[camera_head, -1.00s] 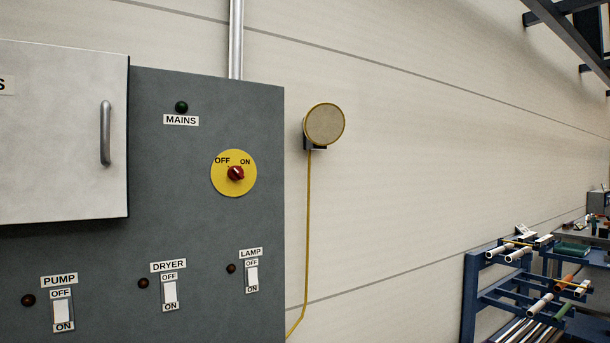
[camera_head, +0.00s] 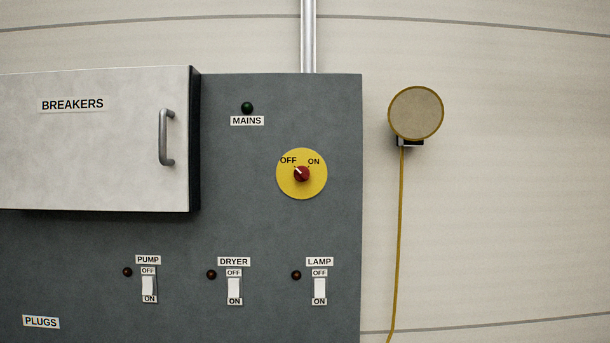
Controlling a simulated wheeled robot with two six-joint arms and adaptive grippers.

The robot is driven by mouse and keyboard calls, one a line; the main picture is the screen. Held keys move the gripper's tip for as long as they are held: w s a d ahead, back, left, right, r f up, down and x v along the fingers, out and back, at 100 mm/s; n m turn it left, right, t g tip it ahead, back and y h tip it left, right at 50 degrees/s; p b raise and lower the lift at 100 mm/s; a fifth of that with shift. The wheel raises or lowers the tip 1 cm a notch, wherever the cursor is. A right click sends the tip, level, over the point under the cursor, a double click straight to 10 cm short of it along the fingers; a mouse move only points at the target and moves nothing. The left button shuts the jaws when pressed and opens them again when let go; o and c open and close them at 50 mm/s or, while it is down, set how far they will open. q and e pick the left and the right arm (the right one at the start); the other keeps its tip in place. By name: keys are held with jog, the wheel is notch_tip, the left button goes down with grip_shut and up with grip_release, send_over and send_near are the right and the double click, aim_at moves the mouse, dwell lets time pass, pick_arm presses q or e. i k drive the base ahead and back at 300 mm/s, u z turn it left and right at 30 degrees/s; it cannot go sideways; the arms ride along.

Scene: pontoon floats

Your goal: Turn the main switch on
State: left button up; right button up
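The main switch is a red rotary knob (camera_head: 302,174) on a round yellow plate (camera_head: 302,191) marked OFF on the left and ON on the right. The knob's white mark points up and left, toward OFF. Above it, the green MAINS lamp (camera_head: 247,107) looks dark. Both sit on the grey panel (camera_head: 230,230). Neither of my grippers is in view.
A closed BREAKERS door (camera_head: 90,150) with a metal handle (camera_head: 164,138) stands out from the panel on the left. PUMP (camera_head: 149,287), DRYER (camera_head: 234,288) and LAMP (camera_head: 320,288) switches line the lower panel. A round wall fixture (camera_head: 416,113) with a yellow cable hangs at right.

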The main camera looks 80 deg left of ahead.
aim_at(301, 173)
jog(key=u, duration=0.6)
jog(key=i, duration=0.8)
jog(key=u, duration=0.85)
